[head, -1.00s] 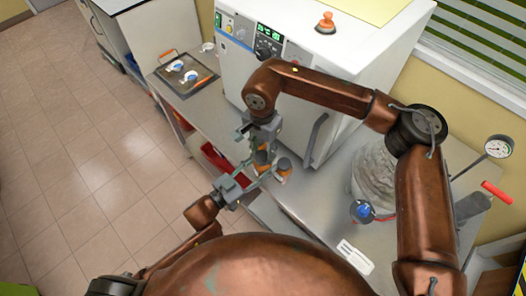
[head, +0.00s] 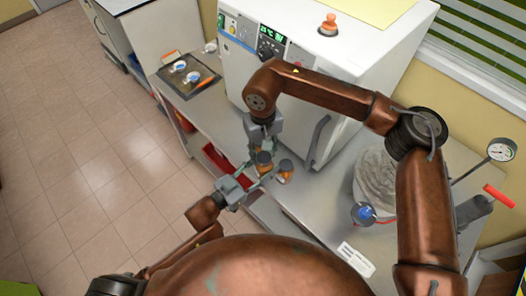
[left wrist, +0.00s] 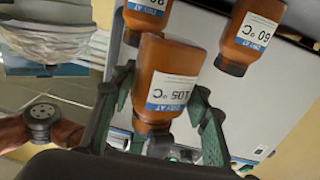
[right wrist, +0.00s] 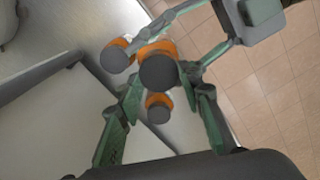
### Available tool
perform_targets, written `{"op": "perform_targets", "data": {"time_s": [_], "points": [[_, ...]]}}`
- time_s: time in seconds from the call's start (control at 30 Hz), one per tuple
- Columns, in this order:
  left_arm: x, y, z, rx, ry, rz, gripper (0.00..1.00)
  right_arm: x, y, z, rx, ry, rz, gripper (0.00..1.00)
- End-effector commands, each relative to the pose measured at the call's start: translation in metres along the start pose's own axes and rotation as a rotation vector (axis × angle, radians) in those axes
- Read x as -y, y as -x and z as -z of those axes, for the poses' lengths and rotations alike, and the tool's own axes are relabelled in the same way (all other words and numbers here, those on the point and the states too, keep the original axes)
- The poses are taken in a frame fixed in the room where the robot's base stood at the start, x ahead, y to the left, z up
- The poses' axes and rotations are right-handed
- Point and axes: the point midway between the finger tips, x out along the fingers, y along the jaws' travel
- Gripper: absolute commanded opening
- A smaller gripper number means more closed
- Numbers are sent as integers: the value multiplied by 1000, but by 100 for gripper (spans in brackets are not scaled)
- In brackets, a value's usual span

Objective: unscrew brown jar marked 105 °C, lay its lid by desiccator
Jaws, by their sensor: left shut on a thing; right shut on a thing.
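The brown jar marked 105 °C (left wrist: 168,85) fills the middle of the left wrist view, upside down in that picture. My left gripper (left wrist: 160,95) is shut around its body; in the head view this gripper (head: 256,180) comes in from the lower left. My right gripper (head: 263,146) points down from above and is shut on the jar's dark lid (right wrist: 158,72). I cannot tell whether the lid is loose. The desiccator (head: 376,178), a bulky pale vessel, stands on the bench to the right; part of it shows in the left wrist view (left wrist: 48,40).
Two more brown jars stand close by, one marked 80 °C (left wrist: 148,14) and one marked 60 °C (left wrist: 250,38). The white oven (head: 318,75) stands behind. A dark tray (head: 190,78) lies at the far left. A white card (head: 356,258) lies on the bench front.

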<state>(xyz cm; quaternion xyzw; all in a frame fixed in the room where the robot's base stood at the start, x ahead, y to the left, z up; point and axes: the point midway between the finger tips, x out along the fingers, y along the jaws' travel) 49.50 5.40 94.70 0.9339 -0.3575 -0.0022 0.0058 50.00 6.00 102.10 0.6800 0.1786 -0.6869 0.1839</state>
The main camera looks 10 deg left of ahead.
Motion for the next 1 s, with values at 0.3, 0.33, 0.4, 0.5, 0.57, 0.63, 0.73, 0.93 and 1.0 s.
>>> {"op": "perform_targets", "data": {"time_s": [0.3,0.33,0.4,0.5,0.57,0.63,0.73,0.93,1.0], "points": [[-1,0,0,-1,0,-2,0,-2,2,2,-5,-5,-2,5],[-1,0,0,-1,0,-2,0,-2,3,2,-5,-5,-3,5],[-1,0,0,0,0,-1,0,-2,5,2,-5,-5,-3,5],[-1,0,-1,1,0,-1,0,-2,9,2,-5,-5,-3,5],[-1,0,-1,2,0,-1,0,-2,11,2,-6,-5,-3,5],[0,0,-1,2,0,0,0,-1,13,2,-5,-4,-2,5],[0,0,0,1,0,0,0,-1,16,1,-3,-4,-2,5],[0,0,0,0,0,0,0,-1,22,0,0,-3,-1,5],[0,0,0,0,-1,1,0,-1,22,0,0,-3,-1,5]]}}
